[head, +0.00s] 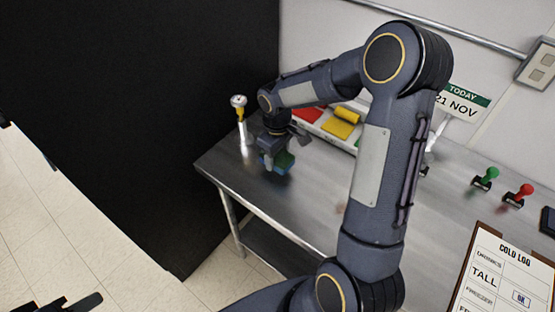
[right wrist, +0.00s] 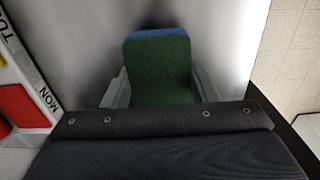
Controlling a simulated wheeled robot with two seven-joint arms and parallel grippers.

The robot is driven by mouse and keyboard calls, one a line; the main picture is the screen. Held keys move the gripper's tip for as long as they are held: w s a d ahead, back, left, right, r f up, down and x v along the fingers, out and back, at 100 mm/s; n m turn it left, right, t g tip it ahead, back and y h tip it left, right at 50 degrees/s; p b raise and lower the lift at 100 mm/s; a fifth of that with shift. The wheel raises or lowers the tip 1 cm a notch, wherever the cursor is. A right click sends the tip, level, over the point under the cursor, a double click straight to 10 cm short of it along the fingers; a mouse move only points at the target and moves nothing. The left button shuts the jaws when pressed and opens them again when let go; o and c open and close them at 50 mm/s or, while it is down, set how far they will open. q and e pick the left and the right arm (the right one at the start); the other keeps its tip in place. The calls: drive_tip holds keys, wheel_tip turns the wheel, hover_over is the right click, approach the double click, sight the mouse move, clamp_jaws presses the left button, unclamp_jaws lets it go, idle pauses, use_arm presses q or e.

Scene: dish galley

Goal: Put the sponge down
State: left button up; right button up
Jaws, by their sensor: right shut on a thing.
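The sponge is a green block with a blue layer; it shows in the head view (head: 284,161) near the left end of the steel table (head: 320,190). My right gripper (head: 275,158) points down and is shut on it. In the right wrist view the sponge (right wrist: 160,70) sits between the two grey fingers, its green face toward the camera and a blue strip at the far edge. The sponge is low, at or just above the tabletop; I cannot tell whether it touches. My left gripper is not clearly in view.
A silver post with a yellow neck and round top (head: 240,108) stands left of the gripper. A tray with red, yellow and green pieces (head: 342,125) lies behind. A green knob (head: 487,177), a red knob (head: 519,194) and a clipboard (head: 500,275) are at right. The front tabletop is bare.

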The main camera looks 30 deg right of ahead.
sight(278, 162)
drive_tip(key=shift+w+d+f, duration=0.1)
drive_tip(key=shift+f, duration=1.6)
drive_tip(key=shift+f, duration=0.2)
drive_tip(key=o, duration=1)
drive_tip(key=shift+r, duration=0.15)
